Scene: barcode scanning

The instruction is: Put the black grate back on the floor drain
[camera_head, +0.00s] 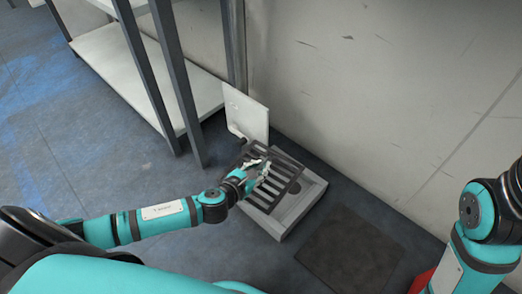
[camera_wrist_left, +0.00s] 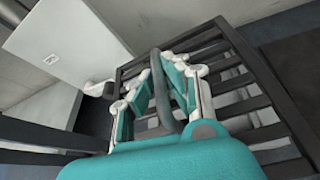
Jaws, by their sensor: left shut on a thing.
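The black grate (camera_head: 277,184) is a slotted dark panel over the light grey floor drain (camera_head: 293,219). Its left corner reaches past the drain's back left side, and the drain's right part with a round dark hole shows uncovered. My left gripper (camera_head: 257,170) is shut on the grate. In the left wrist view its fingers (camera_wrist_left: 157,92) close around a grey handle bar on the grate (camera_wrist_left: 252,103). I cannot tell whether the grate touches the drain rim. My right arm shows at the right edge, but its gripper is out of view.
A white panel (camera_head: 246,112) stands upright behind the drain, close to the grate, with a pipe at its foot. A shelf rack (camera_head: 150,75) with dark posts is at the back left. The wall (camera_head: 370,90) runs behind. A dark square (camera_head: 350,253) lies on the floor at the right.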

